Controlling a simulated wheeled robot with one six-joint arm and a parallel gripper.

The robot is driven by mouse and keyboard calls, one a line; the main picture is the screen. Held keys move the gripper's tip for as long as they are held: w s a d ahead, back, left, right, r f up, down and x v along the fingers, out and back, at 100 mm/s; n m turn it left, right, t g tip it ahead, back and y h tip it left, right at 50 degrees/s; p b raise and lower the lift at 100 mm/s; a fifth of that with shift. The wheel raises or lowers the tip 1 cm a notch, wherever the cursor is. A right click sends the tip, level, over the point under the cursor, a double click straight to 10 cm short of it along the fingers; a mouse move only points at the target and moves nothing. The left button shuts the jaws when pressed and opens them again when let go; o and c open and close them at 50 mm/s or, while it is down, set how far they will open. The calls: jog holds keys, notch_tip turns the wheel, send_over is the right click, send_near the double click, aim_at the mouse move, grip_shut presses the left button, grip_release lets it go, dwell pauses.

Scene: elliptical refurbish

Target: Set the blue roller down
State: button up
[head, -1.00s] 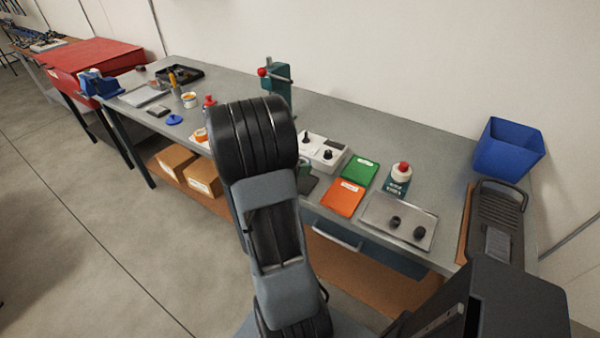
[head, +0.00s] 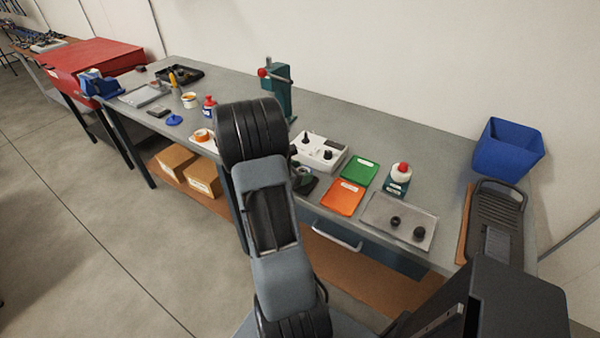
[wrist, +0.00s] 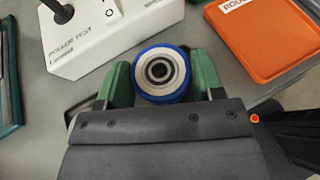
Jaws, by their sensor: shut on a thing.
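The blue roller (wrist: 138,82) has a blue rim, a pale face and a dark centre hole. In the wrist view it sits between the two green fingers of my gripper (wrist: 162,74), which is shut on it. Below it is the grey bench top; I cannot tell whether the roller touches it. In the head view my arm hides most of the gripper and the roller. The white roller test box (wrist: 100,42) is at the upper left of the wrist view, and also shows in the head view (head: 322,153).
An orange tray (head: 343,198) and a green tray (head: 360,169) lie to the right. A green press (head: 279,95) stands behind. A blue bin (head: 508,152) is at the bench's right end.

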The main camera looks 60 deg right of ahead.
jog(key=shift+f+b, duration=0.55)
jog(key=shift+f, duration=0.05)
jog(key=o, duration=1)
jog(key=shift+r+p, duration=0.25)
jog(key=shift+p, duration=0.05)
jog(key=r+v, duration=0.1)
jog(key=v, duration=1.1)
jog(key=a+r+m+t+y, duration=0.2)
jog(key=a+m+t+y, duration=0.1)
jog(key=a, duration=0.6)
jog(key=s+a+r+m+t+y, duration=0.1)
jog(key=a+m+y, duration=0.4)
jog(key=a, duration=0.5)
jog(key=s+a+r+m+t+y, duration=0.1)
jog(key=a+r+m+t+y, duration=0.2)
jog(key=a, duration=0.6)
jog(key=shift+s+a+r+m+t+y, duration=0.15)
jog(key=shift+m+t+y, duration=0.2)
jog(key=shift+m+t, duration=0.2)
jog(key=shift+w+a+r+m+t+y, duration=0.15)
jog(key=shift+m+t+y, duration=0.25)
jog(key=shift+m, duration=0.25)
jog(key=shift+s, duration=0.1)
